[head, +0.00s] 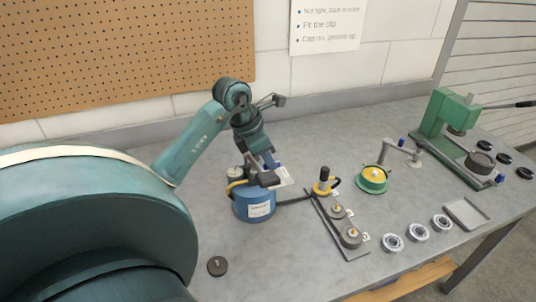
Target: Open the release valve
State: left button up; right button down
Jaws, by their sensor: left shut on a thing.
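A blue canister (257,206) with a white label stands on the grey bench. A yellow band and a dark hose show at its top. My left gripper (266,179) reaches down over the canister's top right side. Its jaws are shut on a small part there, which appears to be the release valve. The fingers hide most of that part, so I cannot tell how far it is turned. A small blue piece and a pale plate (285,176) show beside the fingers. My right gripper is not in view.
A green and yellow round fixture (372,180), a green press (446,125), several white-rimmed rings (418,232) and a tray (466,213) are to the right. A dark knob (217,265) lies in front.

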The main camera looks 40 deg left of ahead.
pick_arm(q)
jog(key=shift+c, duration=0.7)
grip_shut()
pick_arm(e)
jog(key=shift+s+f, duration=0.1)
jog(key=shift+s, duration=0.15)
